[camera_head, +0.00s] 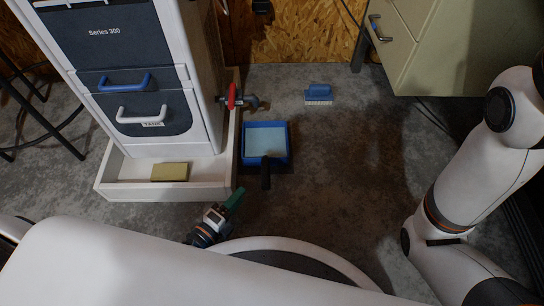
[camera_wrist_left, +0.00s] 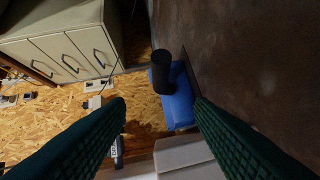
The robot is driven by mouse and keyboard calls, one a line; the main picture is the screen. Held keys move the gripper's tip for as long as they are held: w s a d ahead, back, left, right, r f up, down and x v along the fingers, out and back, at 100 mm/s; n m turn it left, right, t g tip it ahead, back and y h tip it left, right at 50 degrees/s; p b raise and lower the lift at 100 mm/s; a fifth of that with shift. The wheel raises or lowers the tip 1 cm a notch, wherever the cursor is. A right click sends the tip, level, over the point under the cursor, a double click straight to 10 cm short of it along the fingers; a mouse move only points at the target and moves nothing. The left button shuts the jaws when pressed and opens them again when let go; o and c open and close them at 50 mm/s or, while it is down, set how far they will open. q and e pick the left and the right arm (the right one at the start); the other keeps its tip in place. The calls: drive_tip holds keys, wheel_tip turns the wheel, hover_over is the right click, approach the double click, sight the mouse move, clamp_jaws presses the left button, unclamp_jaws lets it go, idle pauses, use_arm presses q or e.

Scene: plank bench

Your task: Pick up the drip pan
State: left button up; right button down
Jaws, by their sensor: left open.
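The drip pan is a blue square pan (camera_head: 286,143) with a pale blue surface inside and a short black handle (camera_head: 265,178). It is on the floor at the right side of the white cabinet, its handle toward me. My left gripper (camera_head: 237,196) has green fingers and is left of and nearer than the handle, apart from it. In the left wrist view, the fingers (camera_wrist_left: 161,101) are spread with nothing held between them. The blue pan (camera_wrist_left: 178,108) and black handle (camera_wrist_left: 161,72) appear beyond the fingertips. My right gripper is out of view.
A red-wheeled valve (camera_head: 232,97) sticks out of the cabinet (camera_head: 130,60) near the pan. A white tray (camera_head: 112,178) below the cabinet holds a yellow sponge (camera_head: 170,172). A blue brush (camera_head: 318,94) lies behind the pan. The floor to the right is clear.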

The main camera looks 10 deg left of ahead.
sight(266, 170)
use_arm(q)
drive_tip(key=b+x, duration=0.1)
drive_tip(key=x, duration=0.4)
drive_tip(key=b+x, duration=0.1)
drive_tip(key=x, duration=0.1)
drive_tip(key=shift+w+d+b, duration=0.25)
drive_tip(key=shift+d+b, duration=0.05)
drive_tip(key=shift+d, duration=0.2)
drive_tip(key=b+x, duration=0.2)
drive_tip(key=x, duration=0.3)
drive_tip(key=shift+f, duration=0.2)
clamp_jaws()
drive_tip(key=shift+w+r, duration=0.15)
